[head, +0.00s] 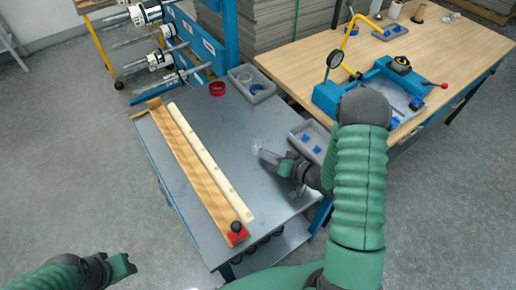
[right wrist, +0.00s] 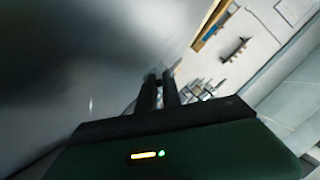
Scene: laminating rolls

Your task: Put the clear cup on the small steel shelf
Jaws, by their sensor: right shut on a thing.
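The clear cup (head: 257,147) is a faint, see-through shape at the tip of my right gripper (head: 263,155), over the right part of the grey steel table. My right gripper is shut on it. In the right wrist view the two dark fingers (right wrist: 158,92) are close together, and the cup is hard to make out. I cannot tell whether the cup touches the tabletop. A lower steel shelf (head: 283,243) shows under the table's front edge, with dark round things on it. My left gripper (head: 124,266) is at the lower left over the floor; its opening is unclear.
A wooden workbench (head: 300,62) with a blue device stands right.

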